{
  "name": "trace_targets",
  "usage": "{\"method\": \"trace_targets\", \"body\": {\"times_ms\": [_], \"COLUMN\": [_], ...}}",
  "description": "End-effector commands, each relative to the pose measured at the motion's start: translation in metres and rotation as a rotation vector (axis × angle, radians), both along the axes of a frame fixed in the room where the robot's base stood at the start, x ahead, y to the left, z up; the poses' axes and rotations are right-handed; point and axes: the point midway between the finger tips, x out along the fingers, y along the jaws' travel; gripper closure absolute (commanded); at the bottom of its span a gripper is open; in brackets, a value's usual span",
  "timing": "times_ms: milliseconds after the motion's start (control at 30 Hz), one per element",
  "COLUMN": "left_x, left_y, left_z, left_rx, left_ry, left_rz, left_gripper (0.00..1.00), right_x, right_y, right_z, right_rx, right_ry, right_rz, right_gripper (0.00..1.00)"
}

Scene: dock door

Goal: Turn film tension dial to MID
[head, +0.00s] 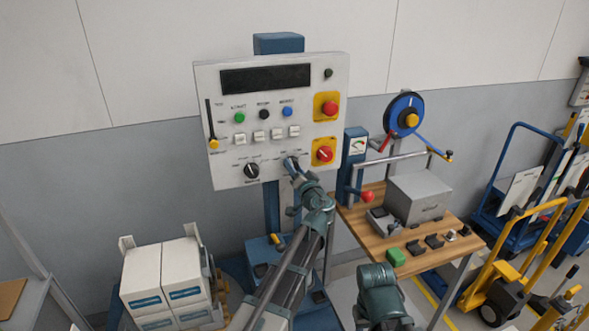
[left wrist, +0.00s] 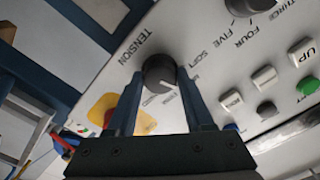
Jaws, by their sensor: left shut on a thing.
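The film tension dial is a dark round knob (left wrist: 158,72) on the white control panel (head: 222,90), beside the printed word TENSION in the left wrist view. My left gripper (left wrist: 160,82) is shut on the dial, with one finger on each side. A pale pointer line on the knob slants to the lower right in that view. The SOFT label shows to the right of the knob; the MID label cannot be read. In the head view my left gripper (head: 292,168) reaches the panel's lower right and mostly hides the dial. My right gripper is not in view.
A second black knob (head: 252,171) sits left of the dial. A red-and-yellow switch (head: 323,152) is close above right, and a red button (head: 329,108) is higher. White push buttons (head: 276,133) lie above. A wooden table (head: 375,248) stands to the right, stacked white boxes (head: 165,270) lower left.

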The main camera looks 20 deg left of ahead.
Motion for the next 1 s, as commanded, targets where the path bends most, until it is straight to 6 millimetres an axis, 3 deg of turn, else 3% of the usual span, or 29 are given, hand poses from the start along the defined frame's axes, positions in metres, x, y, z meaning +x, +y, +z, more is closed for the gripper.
{"method": "trace_targets", "body": {"times_ms": [267,300,467,767,1000], "left_x": [-0.001,-0.001,-0.001,-0.001,-0.030], "left_y": [0.000,0.000,0.000,-0.001,-0.018], "left_z": [-0.001,-0.001,-0.001,0.000,0.000], "left_rx": [-0.003,-0.003,-0.002,0.000,0.000], "left_ry": [0.001,0.001,0.001,0.000,0.000], "left_rz": [0.001,0.001,0.000,0.000,-0.002], "left_gripper": [1.00,0.46,0.18,0.18,0.18], "right_x": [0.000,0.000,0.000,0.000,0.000], "right_y": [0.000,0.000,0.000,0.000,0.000], "right_z": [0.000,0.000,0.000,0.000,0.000], "right_rx": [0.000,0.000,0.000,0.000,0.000], "right_ry": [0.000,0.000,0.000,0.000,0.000], "right_rz": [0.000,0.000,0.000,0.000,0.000], "right_gripper": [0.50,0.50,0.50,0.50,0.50]}}
